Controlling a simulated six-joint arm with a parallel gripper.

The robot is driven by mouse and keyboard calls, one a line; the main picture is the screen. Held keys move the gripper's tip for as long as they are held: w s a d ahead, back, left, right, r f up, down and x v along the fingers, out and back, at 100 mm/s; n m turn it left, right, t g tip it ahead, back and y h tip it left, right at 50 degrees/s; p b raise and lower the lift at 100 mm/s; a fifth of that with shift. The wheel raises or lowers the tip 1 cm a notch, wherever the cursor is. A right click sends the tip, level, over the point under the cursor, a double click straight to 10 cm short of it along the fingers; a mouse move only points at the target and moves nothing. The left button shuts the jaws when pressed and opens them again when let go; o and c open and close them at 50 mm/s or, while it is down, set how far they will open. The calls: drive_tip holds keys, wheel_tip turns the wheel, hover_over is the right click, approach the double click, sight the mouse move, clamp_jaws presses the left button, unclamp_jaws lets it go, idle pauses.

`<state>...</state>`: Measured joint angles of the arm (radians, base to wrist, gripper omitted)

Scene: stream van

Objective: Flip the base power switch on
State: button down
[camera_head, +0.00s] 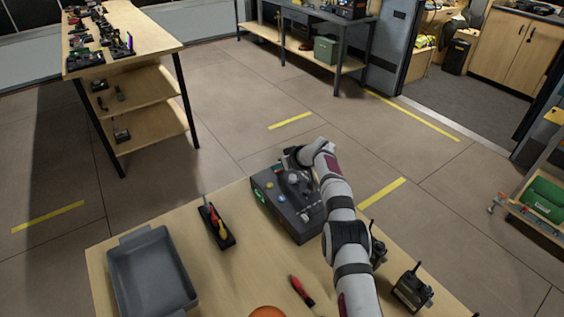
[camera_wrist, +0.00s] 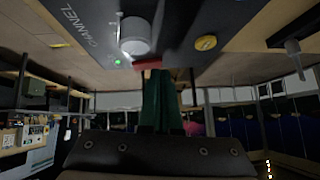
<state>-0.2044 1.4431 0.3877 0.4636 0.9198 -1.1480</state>
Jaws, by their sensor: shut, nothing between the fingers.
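The dark grey base box (camera_head: 285,205) sits at the far edge of the wooden table, with knobs and coloured buttons on its panel. The wrist view shows the panel (camera_wrist: 90,20) close up, with a grey knob (camera_wrist: 135,35), a "CHANNEL" label, a lit green light (camera_wrist: 117,62) and a yellow button (camera_wrist: 205,42). A red switch (camera_wrist: 148,65) lies at the panel's edge. My gripper (camera_wrist: 157,72) is shut and empty, its green fingers reaching to the red switch. I cannot tell whether they touch it. In the head view, my arm hides the fingertips.
A grey tray (camera_head: 128,285) stands at the table's left. A holder with screwdrivers (camera_head: 217,227) and a loose red-handled tool (camera_head: 301,290) lie nearer. Dark radios (camera_head: 412,290) stand right of my arm. An orange object (camera_head: 267,312) is at the front edge.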

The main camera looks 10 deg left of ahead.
wheel_tip(320, 180, up, 4)
drive_tip(key=shift+s+a, duration=0.1)
drive_tip(key=shift+a, duration=0.05)
drive_tip(key=s+v, duration=0.1)
drive_tip(key=v, duration=0.8)
drive_tip(key=shift+s+a+r, duration=0.15)
drive_tip(key=shift+s+a, duration=0.1)
drive_tip(key=shift+s, duration=0.05)
drive_tip(key=s+d+r+m+g+h, duration=0.1)
drive_tip(key=s+d+r+m, duration=0.25)
drive_tip(key=s, duration=0.55)
drive_tip(key=s+d+r+m+g+h, duration=0.15)
drive_tip(key=s+d+r, duration=0.3)
drive_tip(key=s, duration=0.45)
drive_tip(key=s+d+f+m+g+h, duration=0.1)
drive_tip(key=s+d+m, duration=0.2)
drive_tip(key=s, duration=0.7)
drive_tip(key=s+d+f+m+g, duration=0.1)
drive_tip(key=s+d+m, duration=0.2)
drive_tip(key=s, duration=0.7)
drive_tip(key=s+d+f+m+g+h, duration=0.1)
drive_tip(key=s+d+m, duration=0.1)
drive_tip(key=s, duration=0.8)
drive_tip(key=shift+d+f+m+h, duration=0.3)
drive_tip(key=shift+d+m+h, duration=0.1)
drive_tip(key=shift+m, duration=0.1)
